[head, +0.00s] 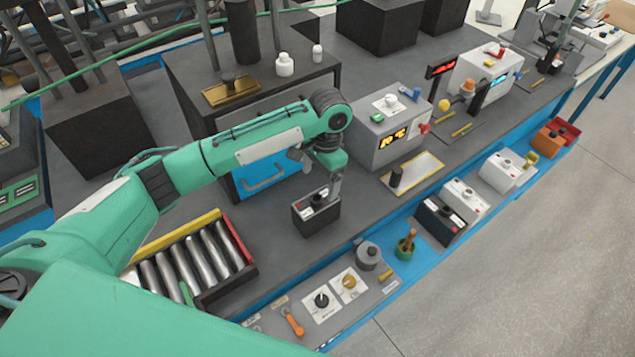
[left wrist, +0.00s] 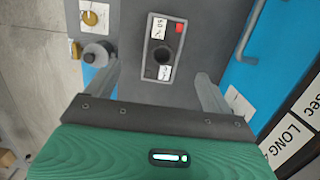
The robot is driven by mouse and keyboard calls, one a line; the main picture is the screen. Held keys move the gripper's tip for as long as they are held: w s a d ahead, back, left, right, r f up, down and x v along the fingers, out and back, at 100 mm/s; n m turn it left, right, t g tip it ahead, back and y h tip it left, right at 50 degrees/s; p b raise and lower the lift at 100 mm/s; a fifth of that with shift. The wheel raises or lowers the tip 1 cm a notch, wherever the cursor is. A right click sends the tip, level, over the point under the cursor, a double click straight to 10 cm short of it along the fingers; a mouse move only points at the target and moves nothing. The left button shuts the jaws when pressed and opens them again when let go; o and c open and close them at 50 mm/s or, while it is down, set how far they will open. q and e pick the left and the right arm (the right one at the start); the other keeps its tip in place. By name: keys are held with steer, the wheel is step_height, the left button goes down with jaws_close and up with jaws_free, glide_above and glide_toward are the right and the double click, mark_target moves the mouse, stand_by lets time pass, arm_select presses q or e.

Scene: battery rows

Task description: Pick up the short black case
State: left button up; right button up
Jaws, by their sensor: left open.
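A short black case (head: 316,217) with white labels on its top stands on the grey bench top, left of the yellow-edged plate. My left gripper (head: 331,188) is directly above it, pointing down, with its tips at about the case's top. In the left wrist view the case (left wrist: 162,48) shows a black knob, a red block and white labels. It lies between and beyond the two spread fingers of my left gripper (left wrist: 160,80). The gripper is open and holds nothing. Contact with the case cannot be told. My right gripper is not in view.
A roller tray (head: 252,268) stands to the left. A control panel with knobs (head: 321,301) lies along the front edge. Another dark case (head: 436,223) and white cases sit on the blue ledge (head: 418,262).

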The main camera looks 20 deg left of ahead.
mark_target(316, 200)
arm_select(q)
steer(key=f, duration=0.1)
steer(key=f+p, duration=0.1)
steer(key=f, duration=0.1)
steer(key=shift+s+a+f, duration=0.15)
steer(key=shift+s+f, duration=0.05)
steer(key=shift+s, duration=0.1)
step_height(316, 200, down, 3)
steer(key=shift+a+p, duration=0.15)
steer(key=shift+p, duration=0.4)
steer(key=shift+f+p, duration=0.3)
steer(key=shift+f, duration=0.65)
steer(key=shift+f+p, duration=0.4)
step_height(316, 200, down, 3)
steer(key=shift+a+f+p, duration=0.15)
steer(key=shift+p, duration=0.55)
steer(key=shift+f, duration=0.4)
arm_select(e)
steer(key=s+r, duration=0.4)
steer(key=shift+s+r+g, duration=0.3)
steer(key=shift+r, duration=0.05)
arm_select(q)
steer(key=shift+c, duration=0.3)
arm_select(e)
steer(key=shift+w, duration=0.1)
